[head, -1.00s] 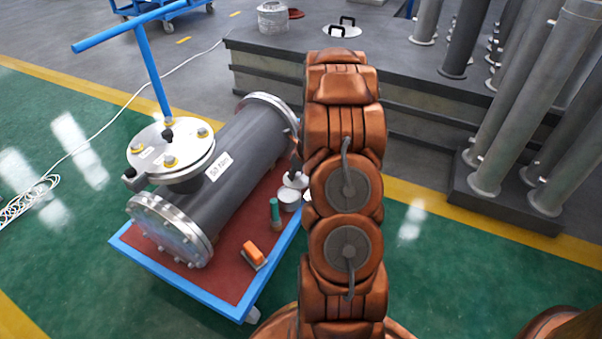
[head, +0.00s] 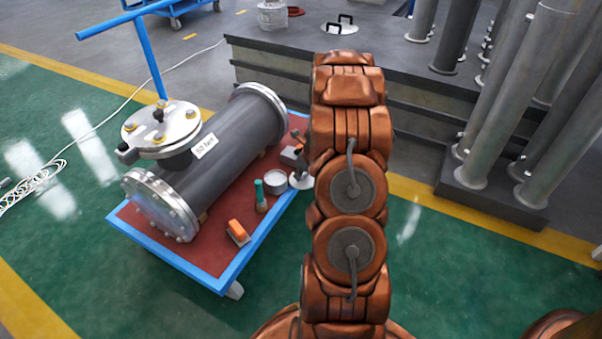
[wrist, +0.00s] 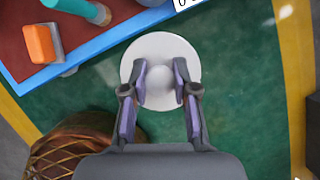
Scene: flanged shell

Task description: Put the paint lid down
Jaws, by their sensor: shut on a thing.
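The paint lid is a white round disc; in the wrist view the lid (wrist: 160,48) is below my gripper (wrist: 160,88), which is shut on its small raised middle. Green floor shows around most of the lid there, beyond the cart's blue edge. In the head view the lid (head: 299,183) appears beside the open paint can (head: 275,181), at the cart's right edge, partly hidden by my arm. My gripper (head: 294,160) shows dark above it. The height of the lid over the floor is hard to tell.
The blue-edged cart (head: 245,257) carries a grey flanged shell (head: 228,135), a green-handled brush (head: 260,195) and an orange block-like tool (head: 237,231). A dark platform (head: 415,85) stands behind. Green floor (head: 425,265) right of my arm is clear.

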